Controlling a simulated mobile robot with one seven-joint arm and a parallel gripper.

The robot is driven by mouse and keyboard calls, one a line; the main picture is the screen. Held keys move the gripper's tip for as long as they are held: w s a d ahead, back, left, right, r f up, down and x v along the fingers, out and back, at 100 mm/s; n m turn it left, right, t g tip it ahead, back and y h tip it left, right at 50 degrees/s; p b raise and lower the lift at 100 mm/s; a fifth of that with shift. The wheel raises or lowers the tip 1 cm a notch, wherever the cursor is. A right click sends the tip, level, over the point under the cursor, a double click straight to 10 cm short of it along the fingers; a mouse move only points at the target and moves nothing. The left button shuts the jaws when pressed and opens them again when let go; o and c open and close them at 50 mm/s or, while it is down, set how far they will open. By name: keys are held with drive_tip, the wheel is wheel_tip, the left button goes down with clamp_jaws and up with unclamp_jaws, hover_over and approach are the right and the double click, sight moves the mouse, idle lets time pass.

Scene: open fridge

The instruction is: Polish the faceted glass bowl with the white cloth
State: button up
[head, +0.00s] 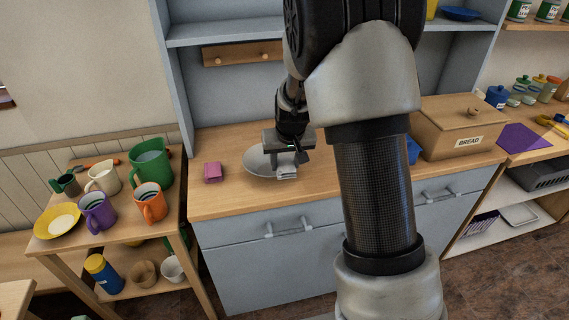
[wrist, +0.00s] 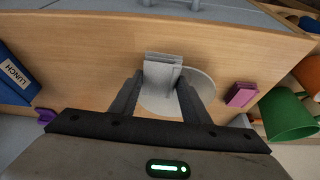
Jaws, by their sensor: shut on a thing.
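The glass bowl (head: 256,164) is a pale grey round dish on the wooden counter; its facets are too small to make out. It also shows in the wrist view (wrist: 203,85), partly hidden behind my gripper and the cloth. The white cloth (wrist: 162,70) is a folded, layered pad between my fingers. It also shows in the head view (head: 287,173). My gripper (head: 284,160) points down and is shut on the cloth, over the right side of the bowl. I cannot tell whether the cloth touches the bowl.
A pink block (head: 213,172) lies left of the bowl. A side table (head: 128,228) with several mugs stands at the left. A bread box (head: 460,126) is at the right of the counter, and a blue lunch box (wrist: 14,75) shows in the wrist view. Shelf uprights stand behind.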

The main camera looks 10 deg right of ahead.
wheel_tip(320, 180, up, 4)
drive_tip(key=shift+a+f+p, duration=0.15)
drive_tip(key=shift+p, duration=0.65)
drive_tip(key=shift+r+p, duration=1.35)
drive_tip(key=shift+r, duration=0.85)
drive_tip(key=shift+f, duration=0.1)
